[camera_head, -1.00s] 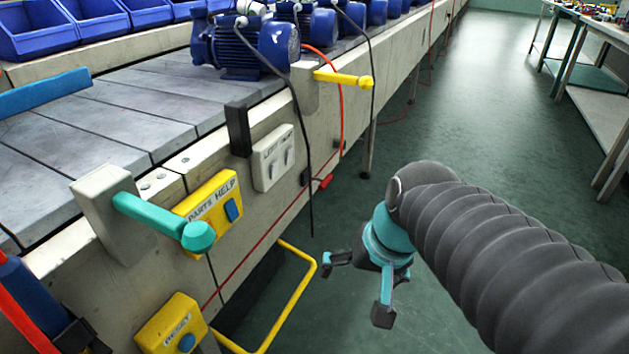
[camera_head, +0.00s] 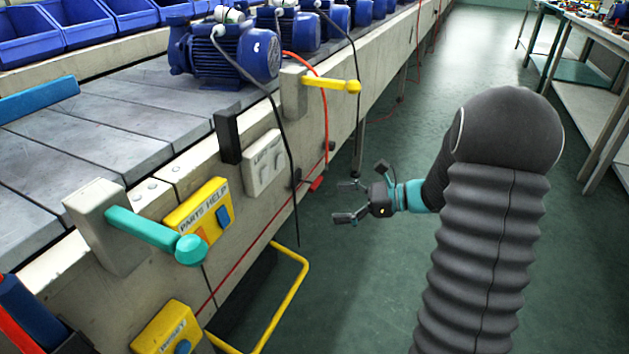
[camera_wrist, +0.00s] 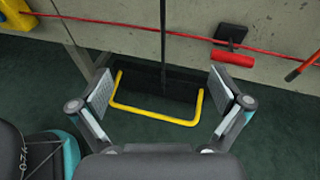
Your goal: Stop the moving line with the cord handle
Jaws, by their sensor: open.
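A red cord (camera_head: 265,238) runs along the side of the line, and a small red handle (camera_head: 318,183) hangs on it beside the concrete wall of the line. In the wrist view the red handle (camera_wrist: 233,58) lies level below a black bracket at the upper right, beyond my right finger, and the cord (camera_wrist: 125,24) crosses the top. My gripper (camera_head: 347,202) is open and empty, a little right of and below the red handle in the head view, apart from it. In the wrist view my gripper (camera_wrist: 162,98) shows both fingers spread wide with nothing between.
A yellow bar loop (camera_head: 290,295) sticks out low from the line. A black cable (camera_head: 290,170) hangs down the side. Yellow lever (camera_head: 335,84), teal lever (camera_head: 150,232) and a PARTS HELP box (camera_head: 200,213) project from it. Blue pumps (camera_head: 235,55) stand on the line.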

